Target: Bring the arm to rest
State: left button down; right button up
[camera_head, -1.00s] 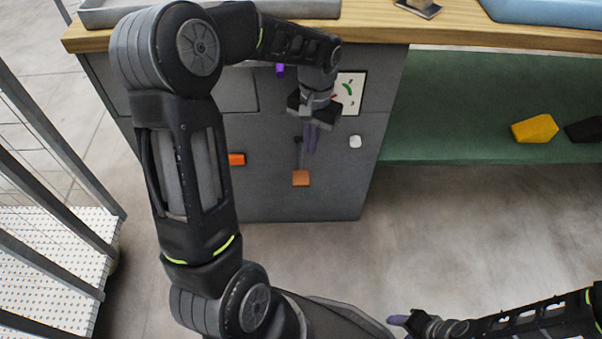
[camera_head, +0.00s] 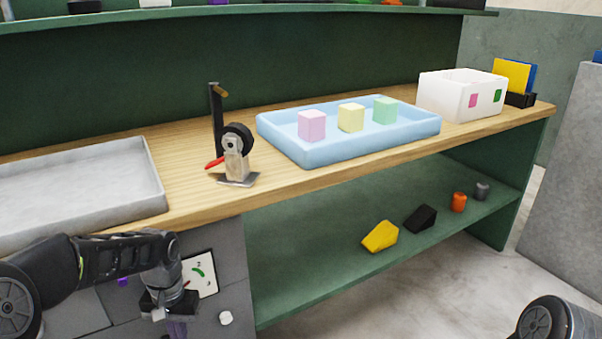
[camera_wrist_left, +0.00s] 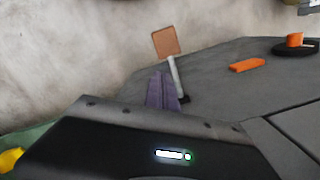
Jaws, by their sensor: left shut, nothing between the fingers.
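My left arm comes in from the left in the head view, in front of the grey cabinet (camera_head: 225,255) under the worktop. Its gripper (camera_head: 177,331) hangs pointing down before the cabinet's front, cut by the lower picture edge. In the left wrist view the purple fingers (camera_wrist_left: 160,92) lie together, shut with nothing between them. A tool with a grey handle and brown square end (camera_wrist_left: 166,42) shows just beyond them; I cannot tell its distance from the fingers. A link of my right arm shows at the lower right of the head view; its gripper is out of view.
The worktop (camera_head: 195,187) carries a grey tray (camera_head: 150,175), a small press (camera_head: 237,165), a blue tray (camera_head: 315,157) with pink, yellow and green blocks, and a white box (camera_head: 450,100). Wedges and small cylinders lie on the green shelf (camera_head: 310,275) below.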

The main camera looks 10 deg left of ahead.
pick_arm(q)
jog(key=w+d+f+t+h, duration=0.2)
jog(key=w+d+f+t, duration=0.1)
jog(key=w+d+f, duration=0.25)
jog(key=s+d+f+t+h, duration=0.1)
jog(key=s+d+f+t, duration=0.15)
jog(key=d+f, duration=0.65)
jog(key=s+d+f+g, duration=0.1)
jog(key=s+d+f, duration=0.2)
jog(key=s, duration=0.3)
jog(key=s+d+f+n+g, duration=0.1)
jog(key=s+d+f, duration=0.25)
jog(key=s, duration=0.25)
jog(key=s+d+f+g, duration=0.1)
jog(key=s+d+f, duration=0.25)
jog(key=s, duration=0.25)
jog(key=s+r+h+p, duration=0.1)
jog(key=s+r+p, duration=0.2)
jog(key=r+p, duration=2)
jog(key=shift+d+g+p, duration=0.3)
jog(key=shift+g+p, duration=0.15)
jog(key=shift+p, duration=0.2)
